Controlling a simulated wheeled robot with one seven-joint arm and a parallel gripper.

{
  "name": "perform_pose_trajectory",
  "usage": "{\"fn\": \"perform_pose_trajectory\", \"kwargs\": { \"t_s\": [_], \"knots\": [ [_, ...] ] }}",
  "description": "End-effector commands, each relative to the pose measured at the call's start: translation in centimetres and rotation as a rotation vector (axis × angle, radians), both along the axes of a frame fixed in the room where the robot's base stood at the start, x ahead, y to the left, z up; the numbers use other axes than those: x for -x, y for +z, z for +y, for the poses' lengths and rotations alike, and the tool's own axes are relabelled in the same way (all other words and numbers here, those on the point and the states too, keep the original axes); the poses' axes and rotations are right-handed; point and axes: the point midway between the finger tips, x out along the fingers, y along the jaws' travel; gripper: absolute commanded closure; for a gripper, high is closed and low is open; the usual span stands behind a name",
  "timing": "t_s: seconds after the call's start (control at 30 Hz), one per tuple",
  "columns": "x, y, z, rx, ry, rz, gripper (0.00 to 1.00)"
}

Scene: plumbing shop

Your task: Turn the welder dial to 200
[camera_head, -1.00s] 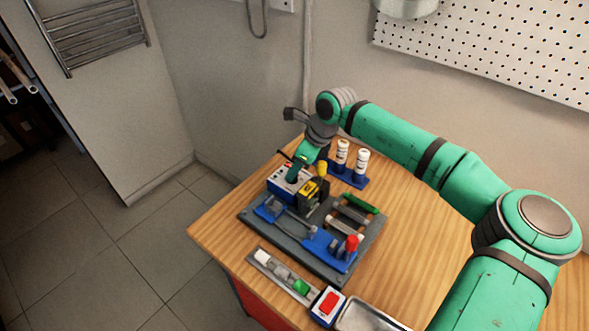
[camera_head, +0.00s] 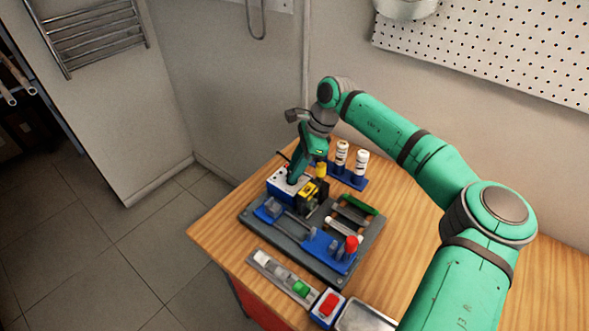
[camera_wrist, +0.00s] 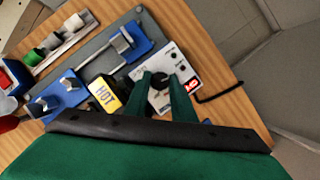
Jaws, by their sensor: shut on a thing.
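The welder is a small white-topped box with blue sides (camera_head: 283,187) at the back left of the grey board. In the wrist view its white panel (camera_wrist: 183,67) shows small black knobs, a red label and a black dial (camera_wrist: 159,80). My gripper (camera_wrist: 163,88) points down at the panel, with its two green fingers on either side of the dial and shut on it. In the head view my gripper (camera_head: 293,180) reaches the top of the box from above. The dial's markings are too small to read, and the fingers hide part of them.
A yellow and black block marked HOT (camera_wrist: 106,95) stands right beside the welder. Blue clamps (camera_head: 328,247) sit on the grey board (camera_head: 290,248). Two white bottles (camera_head: 361,164) stand behind. A tray of fittings (camera_head: 281,276) and a red button box (camera_head: 328,305) are at the front.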

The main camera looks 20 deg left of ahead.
Motion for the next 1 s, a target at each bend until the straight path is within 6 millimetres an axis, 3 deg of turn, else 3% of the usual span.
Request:
{"fn": "perform_pose_trajectory", "kwargs": {
  "t_s": [0.33,0.37,0.43,0.77,1.0],
  "knots": [
    [-0.1,0.0,0.0,0.000,0.002,-0.004,0.99],
    [-0.1,0.0,0.0,0.000,0.002,-0.004,0.75],
    [-0.1,0.0,0.0,0.001,0.001,-0.003,0.59],
    [-0.1,0.1,-0.3,0.000,-0.002,-0.002,0.59],
    [-0.6,2.8,-1.3,0.000,-0.002,-0.004,0.59]
  ]
}}
